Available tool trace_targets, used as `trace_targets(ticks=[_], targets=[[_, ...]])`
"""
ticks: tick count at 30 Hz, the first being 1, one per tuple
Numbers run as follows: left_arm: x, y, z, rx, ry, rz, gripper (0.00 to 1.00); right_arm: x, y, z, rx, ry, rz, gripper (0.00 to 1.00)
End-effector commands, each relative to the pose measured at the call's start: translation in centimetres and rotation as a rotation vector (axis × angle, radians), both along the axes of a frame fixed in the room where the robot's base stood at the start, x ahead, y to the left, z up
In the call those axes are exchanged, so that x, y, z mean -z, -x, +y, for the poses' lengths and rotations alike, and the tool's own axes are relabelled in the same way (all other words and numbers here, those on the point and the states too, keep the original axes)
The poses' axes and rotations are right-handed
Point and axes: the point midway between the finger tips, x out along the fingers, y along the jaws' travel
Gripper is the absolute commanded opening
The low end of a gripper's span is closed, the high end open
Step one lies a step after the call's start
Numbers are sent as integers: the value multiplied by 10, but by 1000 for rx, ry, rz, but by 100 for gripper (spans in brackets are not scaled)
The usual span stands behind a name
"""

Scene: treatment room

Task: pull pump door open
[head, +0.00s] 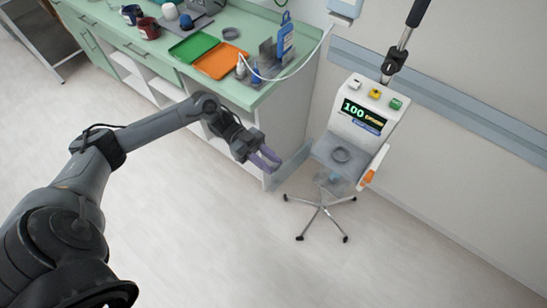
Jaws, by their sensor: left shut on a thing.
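The pump (361,118) is a white unit on a wheeled stand at the right, with a lit display reading 100. My left gripper (271,161) has purple fingers and is shut on the outer part of the door. The fingers partly hide the door's edge, so the exact grip point is hard to see. My right gripper is not in view.
A green-topped counter (252,97) stands behind my left gripper, with a green tray (194,47), an orange tray (220,61) and bottles. An orange part (369,178) sticks out at the pump's right side. A pole rises behind the pump. The floor in front is clear.

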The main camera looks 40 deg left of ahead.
Motion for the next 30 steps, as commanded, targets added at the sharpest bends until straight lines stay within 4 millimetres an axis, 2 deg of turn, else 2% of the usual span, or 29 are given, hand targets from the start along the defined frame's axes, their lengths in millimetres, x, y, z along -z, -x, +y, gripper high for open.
trace_targets(ticks=[12, 13, 17, 18, 30], targets=[[0, 1, 0, 4, 2, -1, 0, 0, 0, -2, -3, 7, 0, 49], [0, 1, 0, 4, 2, -1, 30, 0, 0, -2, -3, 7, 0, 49], [0, 1, 0, 3, 1, -1, 49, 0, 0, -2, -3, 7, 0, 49], [0, 1, 0, 3, 1, -1, 52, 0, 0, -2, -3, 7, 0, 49], [1, 0, 7, 2, 0, -1, 52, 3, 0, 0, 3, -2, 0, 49]])
